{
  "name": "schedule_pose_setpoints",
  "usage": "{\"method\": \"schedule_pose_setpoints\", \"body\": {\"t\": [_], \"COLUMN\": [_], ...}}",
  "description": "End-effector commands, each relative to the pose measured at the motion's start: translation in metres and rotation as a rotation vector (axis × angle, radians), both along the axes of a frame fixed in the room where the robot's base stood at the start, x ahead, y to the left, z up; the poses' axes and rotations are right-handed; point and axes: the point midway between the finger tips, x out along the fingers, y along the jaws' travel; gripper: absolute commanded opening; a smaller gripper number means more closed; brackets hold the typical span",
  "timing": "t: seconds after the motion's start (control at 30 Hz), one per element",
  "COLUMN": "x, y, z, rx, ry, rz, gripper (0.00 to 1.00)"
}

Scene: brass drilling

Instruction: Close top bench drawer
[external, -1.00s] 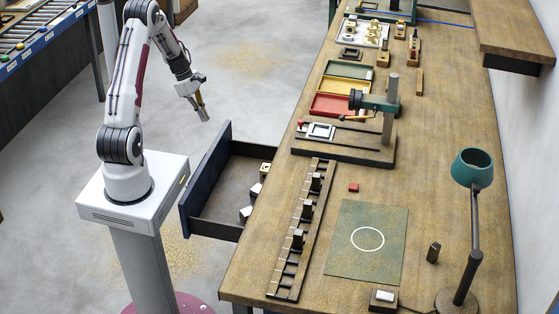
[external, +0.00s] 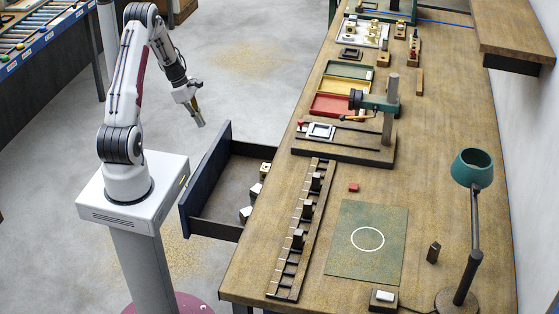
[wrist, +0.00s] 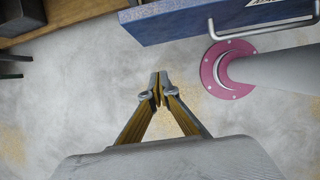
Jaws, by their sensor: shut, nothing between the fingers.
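The top bench drawer (external: 205,181) stands pulled out from the left side of the bench, with a dark blue front panel. Its open inside shows a few small white and tan items. In the wrist view the blue drawer front (wrist: 215,22) with its metal bar handle (wrist: 262,30) is at the top. My gripper (external: 201,123) is in the air above and beyond the drawer's far end, apart from it. The wrist view shows its two fingers (wrist: 159,88) meeting at the tips, empty, over the bare floor.
The wooden bench (external: 260,262) carries a slotted rack (external: 283,262), a green mat (external: 345,265), a drill stand (external: 388,125), coloured trays (external: 333,104) and a lamp (external: 472,170). The concrete floor (external: 245,85) beyond the drawer is clear.

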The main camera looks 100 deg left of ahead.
Motion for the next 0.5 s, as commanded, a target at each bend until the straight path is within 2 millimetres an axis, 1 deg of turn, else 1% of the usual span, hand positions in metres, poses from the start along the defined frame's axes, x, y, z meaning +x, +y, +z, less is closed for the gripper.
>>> {"method": "schedule_pose_setpoints", "body": {"t": [0.03, 0.5], "x": [0.002, 0.023], "y": [-0.001, -0.001], "z": [-0.006, -0.058], "rx": [-0.003, -0.002], "ry": [0.000, 0.000], "rz": [0.000, -0.001], "gripper": [0.00, 0.00]}}
